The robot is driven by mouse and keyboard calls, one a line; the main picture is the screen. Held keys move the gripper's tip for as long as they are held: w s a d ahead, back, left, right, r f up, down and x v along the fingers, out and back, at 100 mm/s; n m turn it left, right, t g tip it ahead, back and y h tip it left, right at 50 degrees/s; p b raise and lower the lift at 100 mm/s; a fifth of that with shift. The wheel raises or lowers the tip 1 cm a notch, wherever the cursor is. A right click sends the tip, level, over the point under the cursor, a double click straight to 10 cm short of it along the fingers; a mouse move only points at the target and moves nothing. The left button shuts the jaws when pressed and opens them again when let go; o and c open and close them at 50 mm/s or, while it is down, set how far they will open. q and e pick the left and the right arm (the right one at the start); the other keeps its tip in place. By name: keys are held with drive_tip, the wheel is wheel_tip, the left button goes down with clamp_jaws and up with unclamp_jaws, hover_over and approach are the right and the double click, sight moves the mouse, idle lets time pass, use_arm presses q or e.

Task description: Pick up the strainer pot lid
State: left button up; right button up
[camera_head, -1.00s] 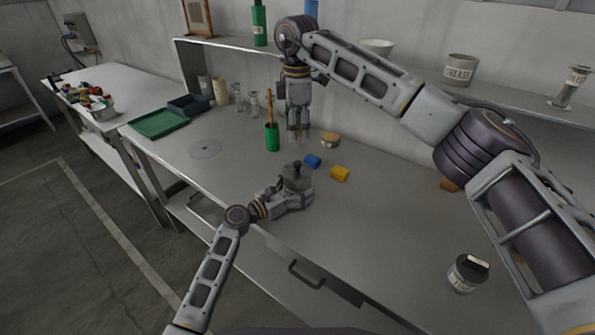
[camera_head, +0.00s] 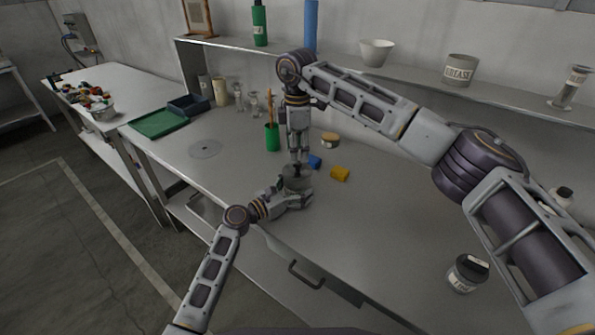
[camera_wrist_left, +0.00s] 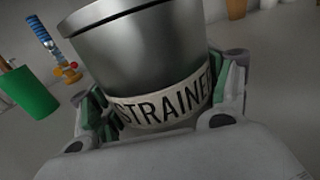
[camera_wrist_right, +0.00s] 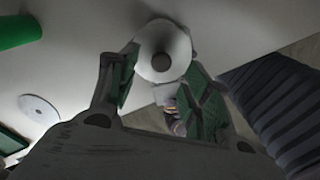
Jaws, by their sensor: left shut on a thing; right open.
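The strainer pot (camera_head: 299,186) is a grey metal pot on the bench near its front edge; its label reads STRAINER in the left wrist view (camera_wrist_left: 148,52). My left gripper (camera_head: 292,199) is shut around the pot's side. The pot's lid (camera_head: 296,174) is on top; in the right wrist view (camera_wrist_right: 163,62) it is a pale disc with a darker round knob. My right gripper (camera_head: 297,163) points down right above the lid, open, its fingers on either side of the knob in its wrist view. Whether they touch the knob cannot be told.
A green cup (camera_head: 272,138) with tools stands behind left, a small tan-lidded jar (camera_head: 330,139) behind right. A labelled jar (camera_head: 467,273) stands far right. The bench's middle right is clear.

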drive_tip(key=shift+f, duration=0.1)
drive_tip(key=shift+f, duration=2.5)
drive_tip(key=shift+c, duration=0.3)
clamp_jaws()
drive_tip(key=shift+r, duration=0.1)
drive_tip(key=shift+r, duration=4.95)
